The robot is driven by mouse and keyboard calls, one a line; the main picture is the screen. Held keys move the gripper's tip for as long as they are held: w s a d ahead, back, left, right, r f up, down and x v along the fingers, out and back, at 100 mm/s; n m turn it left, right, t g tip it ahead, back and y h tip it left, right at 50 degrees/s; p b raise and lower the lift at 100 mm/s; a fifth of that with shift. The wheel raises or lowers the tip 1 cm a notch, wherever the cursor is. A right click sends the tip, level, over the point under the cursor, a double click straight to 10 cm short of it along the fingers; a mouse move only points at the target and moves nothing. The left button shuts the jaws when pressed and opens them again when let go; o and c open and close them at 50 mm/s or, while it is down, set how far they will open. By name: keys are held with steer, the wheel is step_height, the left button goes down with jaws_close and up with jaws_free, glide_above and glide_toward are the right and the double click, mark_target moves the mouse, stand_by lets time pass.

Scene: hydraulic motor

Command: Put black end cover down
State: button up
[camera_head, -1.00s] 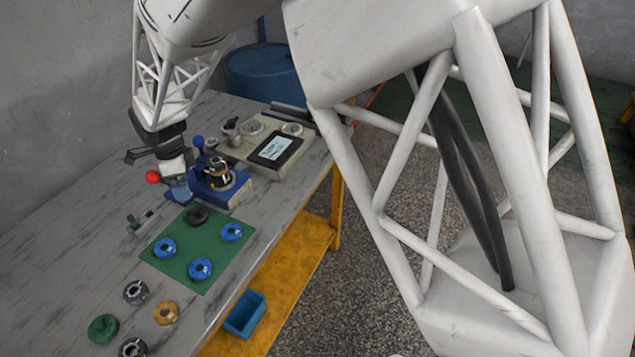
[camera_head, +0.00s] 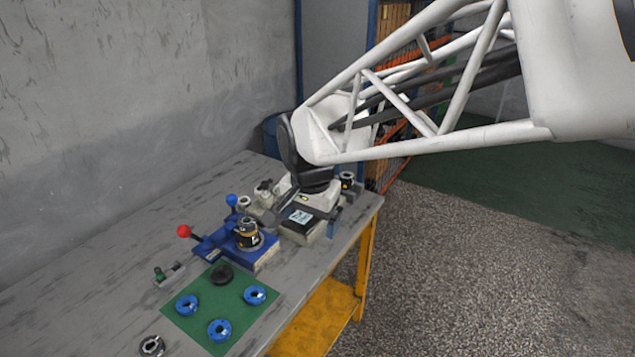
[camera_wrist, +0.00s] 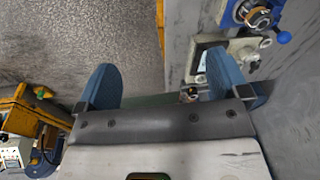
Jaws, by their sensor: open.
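A black round cover (camera_head: 222,274), which looks like the black end cover, lies flat at the back of the green mat (camera_head: 197,318) in the head view. My gripper (camera_wrist: 164,78) is open and empty, with its two blue fingers spread wide in the wrist view. In the head view my wrist is over the grey device with a display (camera_head: 301,217), well to the right of and behind the black cover. The black cover does not show in the wrist view.
Several blue rings (camera_head: 219,330) lie on the green mat. A blue fixture (camera_head: 262,255) holding a dark motor part (camera_head: 247,234) stands behind it, with red (camera_head: 184,231) and blue knobs. A small clamp (camera_head: 170,274) lies left of the mat. The table's left side is clear.

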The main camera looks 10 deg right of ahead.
steer(key=s+d+n, duration=0.3)
steer(key=s+d, duration=0.1)
steer(key=s, duration=0.4)
steer(key=s+d+r+n+t, duration=0.1)
steer(key=s+d+n, duration=0.3)
steer(key=s, duration=0.4)
steer(key=shift+s+d+r, duration=0.2)
steer(key=shift+s+d, duration=0.1)
